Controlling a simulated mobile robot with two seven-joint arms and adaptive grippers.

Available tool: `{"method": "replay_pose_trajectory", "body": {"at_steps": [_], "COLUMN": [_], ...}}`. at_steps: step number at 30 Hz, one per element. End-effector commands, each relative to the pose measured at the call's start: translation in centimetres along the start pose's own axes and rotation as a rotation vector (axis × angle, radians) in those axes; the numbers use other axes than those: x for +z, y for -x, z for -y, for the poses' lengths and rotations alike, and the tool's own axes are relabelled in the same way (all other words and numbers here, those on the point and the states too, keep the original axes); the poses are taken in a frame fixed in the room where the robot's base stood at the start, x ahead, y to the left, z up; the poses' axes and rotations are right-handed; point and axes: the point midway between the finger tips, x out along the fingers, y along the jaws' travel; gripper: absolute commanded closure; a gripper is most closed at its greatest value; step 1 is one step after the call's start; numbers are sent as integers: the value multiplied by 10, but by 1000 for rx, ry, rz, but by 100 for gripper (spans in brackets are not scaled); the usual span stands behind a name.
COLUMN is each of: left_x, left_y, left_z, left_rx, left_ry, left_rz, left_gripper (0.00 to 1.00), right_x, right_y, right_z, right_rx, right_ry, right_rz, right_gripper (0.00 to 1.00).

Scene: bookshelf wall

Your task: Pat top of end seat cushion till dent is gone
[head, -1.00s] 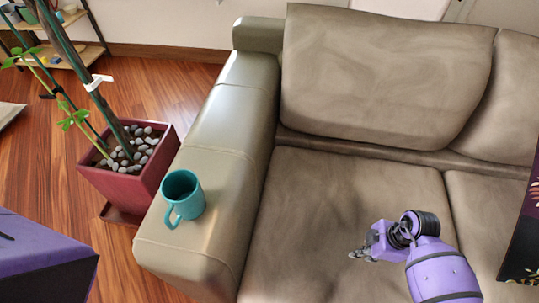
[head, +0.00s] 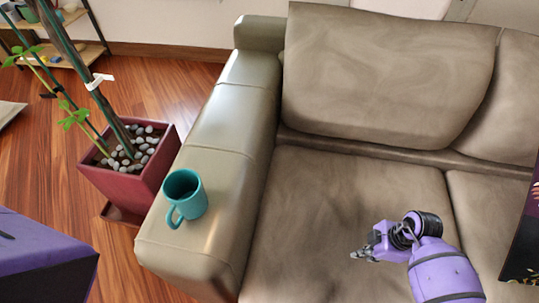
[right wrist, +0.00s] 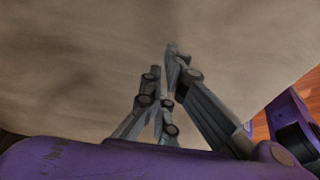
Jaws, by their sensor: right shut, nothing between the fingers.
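The end seat cushion (head: 330,195) is the brownish-grey sofa seat beside the armrest, and its surface looks wrinkled and mottled. I cannot make out a clear dent. My right gripper (head: 357,255) is shut and empty over the front right part of this cushion. In the right wrist view its fingertips (right wrist: 171,52) are together in front of the cushion surface (right wrist: 80,70). I cannot tell whether they touch it. My left gripper is not in view.
A teal mug (head: 185,197) stands on the sofa's armrest (head: 205,165), left of the cushion. A red planter (head: 130,185) with stones and a plant stands on the wooden floor. The backrest cushion (head: 385,75) rises behind the seat.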

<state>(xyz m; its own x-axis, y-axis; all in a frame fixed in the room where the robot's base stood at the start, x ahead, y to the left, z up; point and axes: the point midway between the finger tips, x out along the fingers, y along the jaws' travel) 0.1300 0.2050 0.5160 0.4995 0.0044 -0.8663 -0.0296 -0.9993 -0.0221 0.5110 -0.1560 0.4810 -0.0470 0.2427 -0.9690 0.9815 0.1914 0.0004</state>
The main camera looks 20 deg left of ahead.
Motion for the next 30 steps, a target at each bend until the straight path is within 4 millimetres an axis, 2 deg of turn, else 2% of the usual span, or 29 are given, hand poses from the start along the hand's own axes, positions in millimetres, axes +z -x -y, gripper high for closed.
{"method": "replay_pose_trajectory", "body": {"at_steps": [14,25,30], "left_x": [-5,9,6], "left_y": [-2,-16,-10], "left_z": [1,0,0], "left_rx": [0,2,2], "left_ry": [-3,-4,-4], "left_rz": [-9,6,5], "left_gripper": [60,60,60], "right_x": [0,8,6], "right_y": [-1,-32,-23], "right_z": [0,2,1], "right_rx": [0,-3,-1], "right_ry": [0,0,0], "right_rz": [0,0,1], "right_gripper": [100,100,100]}}
